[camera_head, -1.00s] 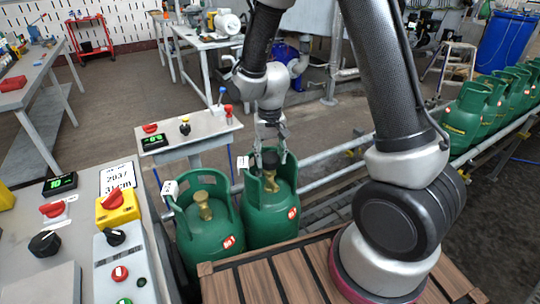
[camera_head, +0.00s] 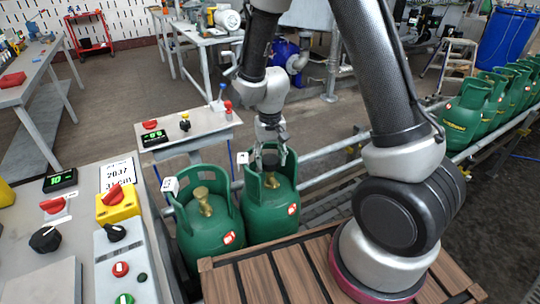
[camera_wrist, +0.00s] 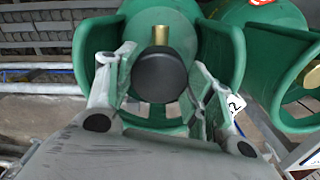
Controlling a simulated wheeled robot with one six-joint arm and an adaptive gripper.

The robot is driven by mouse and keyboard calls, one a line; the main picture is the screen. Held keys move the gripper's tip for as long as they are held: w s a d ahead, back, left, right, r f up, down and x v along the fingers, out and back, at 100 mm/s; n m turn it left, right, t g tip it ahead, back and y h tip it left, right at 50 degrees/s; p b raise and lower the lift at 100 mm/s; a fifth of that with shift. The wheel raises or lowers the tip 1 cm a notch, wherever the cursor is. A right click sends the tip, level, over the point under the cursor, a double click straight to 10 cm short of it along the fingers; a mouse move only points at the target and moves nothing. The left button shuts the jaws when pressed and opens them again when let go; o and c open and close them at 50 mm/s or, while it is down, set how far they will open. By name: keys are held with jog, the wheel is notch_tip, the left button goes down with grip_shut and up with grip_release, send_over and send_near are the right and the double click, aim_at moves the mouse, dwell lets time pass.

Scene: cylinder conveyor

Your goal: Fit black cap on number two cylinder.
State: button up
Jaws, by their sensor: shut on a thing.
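The number two cylinder (camera_head: 272,212) is the green right-hand one of a pair, with a collar around a brass valve (camera_head: 271,181). Its tag reading 2 (camera_wrist: 236,104) shows in the wrist view. My gripper (camera_head: 270,156) is shut on the black cap (camera_head: 270,159), over the collar opening. In the wrist view the round cap (camera_wrist: 160,73) sits between my fingers, with the brass valve (camera_wrist: 160,35) partly showing beyond it. The cap looks above the valve in the head view; whether they touch is hidden.
A second green cylinder (camera_head: 208,232) stands close on the left. A control desk (camera_head: 75,240) with knobs is at the left, and a small stand (camera_head: 205,122) is behind. Several green cylinders (camera_head: 467,115) line the conveyor at the right.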

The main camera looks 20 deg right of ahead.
aim_at(270, 159)
jog(key=shift+f, duration=1.15)
jog(key=o, duration=0.9)
notch_tip(270, 159, up, 12)
jog(key=shift+f, duration=0.1)
